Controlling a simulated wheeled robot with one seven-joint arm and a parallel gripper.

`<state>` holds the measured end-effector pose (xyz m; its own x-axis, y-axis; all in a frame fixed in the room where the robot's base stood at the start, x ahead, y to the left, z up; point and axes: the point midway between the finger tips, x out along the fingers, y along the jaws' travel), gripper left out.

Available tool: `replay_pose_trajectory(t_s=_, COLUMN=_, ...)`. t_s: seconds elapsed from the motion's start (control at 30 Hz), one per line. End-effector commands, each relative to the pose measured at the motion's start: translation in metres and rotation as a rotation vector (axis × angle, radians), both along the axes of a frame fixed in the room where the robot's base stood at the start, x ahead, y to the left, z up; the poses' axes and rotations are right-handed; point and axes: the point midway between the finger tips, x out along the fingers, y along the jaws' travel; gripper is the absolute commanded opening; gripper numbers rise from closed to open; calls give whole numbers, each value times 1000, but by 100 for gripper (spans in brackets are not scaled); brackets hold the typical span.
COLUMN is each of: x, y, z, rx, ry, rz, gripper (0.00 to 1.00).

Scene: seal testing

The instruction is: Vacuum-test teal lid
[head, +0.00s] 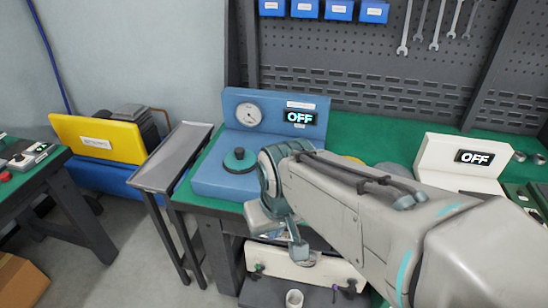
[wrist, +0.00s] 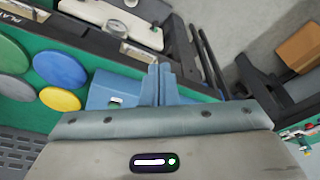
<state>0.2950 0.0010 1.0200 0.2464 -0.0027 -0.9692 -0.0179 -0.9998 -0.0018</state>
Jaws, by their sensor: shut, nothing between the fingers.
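A teal round lid-like piece (head: 239,161) with a dark knob sits flat on the base of the blue test station (head: 208,182). The station has a round gauge (head: 248,115) and a display (head: 300,117) reading OFF. My gripper (head: 299,252) hangs in front of the bench, to the right of and below the teal piece and apart from it. In the wrist view its fingers (wrist: 161,82) are together and empty, with a blue box-like surface (wrist: 108,90) behind them. Several coloured discs lie on green there, including a blue disc (wrist: 60,70) and a yellow disc (wrist: 60,99).
A white station (head: 450,158) also reading OFF stands at the right. A grey side table (head: 172,158) and a yellow panel (head: 98,138) stand left. My arm hides the bench's middle.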

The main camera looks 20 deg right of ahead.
Motion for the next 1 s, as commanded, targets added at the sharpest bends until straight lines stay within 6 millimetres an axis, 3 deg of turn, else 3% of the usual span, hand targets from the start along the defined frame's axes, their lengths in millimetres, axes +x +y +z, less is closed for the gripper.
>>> replay_pose_trajectory(t_s=0.17, x=13, y=-11, z=5, rx=-40, ry=-18, rz=6, gripper=0)
replay_pose_trajectory(t_s=0.27, x=39, y=-35, z=13, rx=-117, ry=-55, rz=29, gripper=0)
replay_pose_trajectory(t_s=0.47, x=116, y=-94, z=25, rx=-321, ry=-160, rz=187, gripper=0)
replay_pose_trajectory(t_s=0.7, x=193, y=-147, z=18, rx=-439, ry=-293, rz=477, gripper=0)
replay_pose_trajectory(t_s=0.8, x=215, y=-157, z=9, rx=-438, ry=-364, rz=600, gripper=0)
replay_pose_trajectory(t_s=1.0, x=235, y=-164, z=-8, rx=-396, ry=-488, rz=766, gripper=0)
